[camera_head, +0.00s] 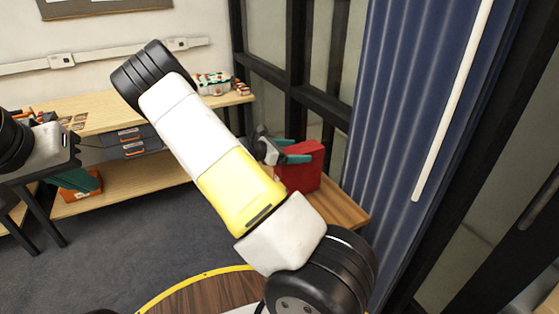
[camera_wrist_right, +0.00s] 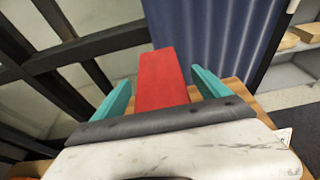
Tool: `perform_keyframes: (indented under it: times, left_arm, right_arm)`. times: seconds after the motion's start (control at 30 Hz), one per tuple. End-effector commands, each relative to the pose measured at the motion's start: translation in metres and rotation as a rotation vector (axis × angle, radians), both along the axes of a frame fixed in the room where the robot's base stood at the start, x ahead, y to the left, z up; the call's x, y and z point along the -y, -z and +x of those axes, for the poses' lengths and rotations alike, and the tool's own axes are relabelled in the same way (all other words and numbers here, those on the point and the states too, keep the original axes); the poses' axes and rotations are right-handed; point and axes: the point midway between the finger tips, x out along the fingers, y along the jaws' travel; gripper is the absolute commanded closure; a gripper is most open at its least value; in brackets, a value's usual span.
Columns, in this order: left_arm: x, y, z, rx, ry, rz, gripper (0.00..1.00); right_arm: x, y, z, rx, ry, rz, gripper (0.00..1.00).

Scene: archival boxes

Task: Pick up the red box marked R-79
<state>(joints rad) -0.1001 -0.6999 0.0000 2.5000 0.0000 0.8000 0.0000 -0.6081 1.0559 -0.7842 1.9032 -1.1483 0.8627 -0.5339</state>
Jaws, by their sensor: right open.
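A red box (camera_head: 305,172) stands on a small wooden table by the window frame. No marking on it can be read. My right gripper (camera_head: 298,151) is at the box, its teal fingers open. In the right wrist view, the red box (camera_wrist_right: 163,80) lies between the two spread fingers of the right gripper (camera_wrist_right: 160,84), with a gap visible on each side. My right arm hides part of the box's surroundings in the head view. My left gripper (camera_head: 72,179) hangs at the far left, its teal fingers overlapping each other in view, away from the box.
The small wooden table (camera_head: 346,210) has a bare edge at its right. A blue corrugated panel (camera_head: 400,110) rises close to it, and dark window frames (camera_head: 290,80) stand behind. A wooden workbench (camera_head: 100,107) with grey drawers (camera_head: 132,142) lines the back wall. Dark carpet (camera_head: 140,232) is clear.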

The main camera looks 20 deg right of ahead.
Motion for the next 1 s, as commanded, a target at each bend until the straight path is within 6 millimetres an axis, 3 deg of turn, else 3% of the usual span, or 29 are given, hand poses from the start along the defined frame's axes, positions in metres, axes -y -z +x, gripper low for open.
perform_keyframes:
  times: [0.17,0.6,1.0]
  left_arm:
    - [0.0000,0.0000,0.0000,0.000,0.000,0.000,1.00]
    - [0.0000,0.0000,0.0000,0.000,0.000,0.000,1.00]
    - [0.0000,0.0000,0.0000,0.000,0.000,0.000,1.00]
  right_arm:
    - [0.0001,0.0000,0.0002,0.000,-0.001,0.000,0.15]
    - [-0.0001,0.0000,0.0002,0.000,0.000,0.000,0.99]
    - [-0.0002,-0.0088,0.0007,0.002,0.000,0.000,1.00]
